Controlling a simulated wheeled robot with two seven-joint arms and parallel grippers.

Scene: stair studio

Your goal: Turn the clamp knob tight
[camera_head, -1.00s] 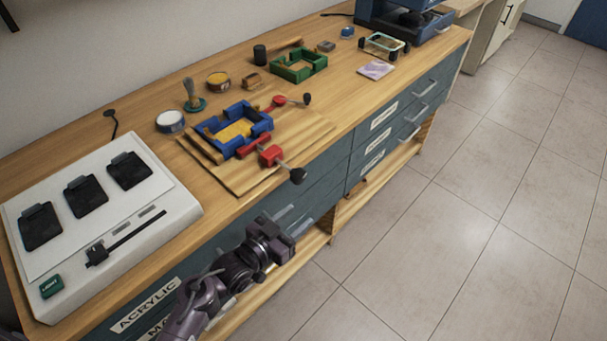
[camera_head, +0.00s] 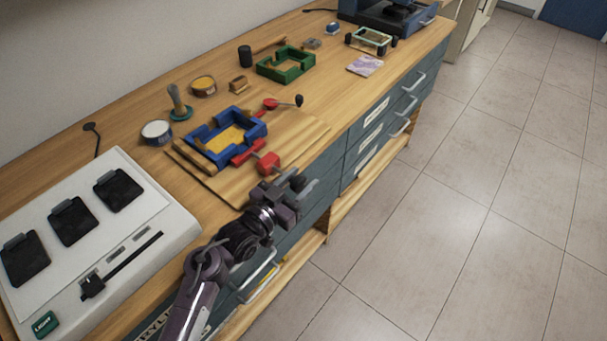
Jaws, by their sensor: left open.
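A blue frame (camera_head: 197,148) with a yellow inside sits on a wooden board (camera_head: 239,192) on the bench. A red clamp (camera_head: 268,163) is at the frame's front right, with its dark knob (camera_head: 297,182) sticking out past the bench's front edge. A second red clamp (camera_head: 270,103) with a black knob (camera_head: 299,100) is at the far side. My left gripper (camera_head: 299,188) is open at the near knob and partly hides it. I cannot tell whether the fingers touch the knob. My right gripper is not in view.
A white console (camera_head: 158,207) with black pads stands at the left. A green frame (camera_head: 270,71), tins (camera_head: 157,132) and a brush (camera_head: 178,103) are farther back. Drawers with handles (camera_head: 379,146) line the bench front. The floor (camera_head: 440,240) at right is clear.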

